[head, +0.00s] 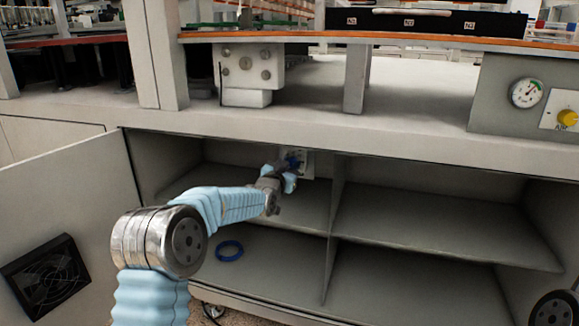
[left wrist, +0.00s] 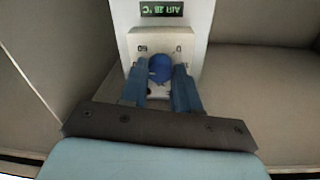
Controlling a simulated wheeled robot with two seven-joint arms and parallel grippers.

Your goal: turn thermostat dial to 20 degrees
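The thermostat is a pale box (head: 308,163) on the back wall inside the open cabinet, mostly hidden by my arm in the head view. In the left wrist view its round blue dial (left wrist: 159,68) sits on a pale plate (left wrist: 170,42) with scale marks, "0" and what looks like "60". A green display (left wrist: 162,9), turned over in this view, seems to read air 28 °C. My left gripper (left wrist: 159,75) has its blue fingers on either side of the dial, appearing to touch it. Where the dial points is unclear. My right gripper is not in view.
The cabinet has a shelf (head: 430,225) and a middle divider (head: 335,215). A blue ring (head: 230,250) lies on the cabinet's lower floor. The open door (head: 60,215) with a fan is at left. A gauge (head: 526,92) and yellow knob (head: 567,117) are at upper right.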

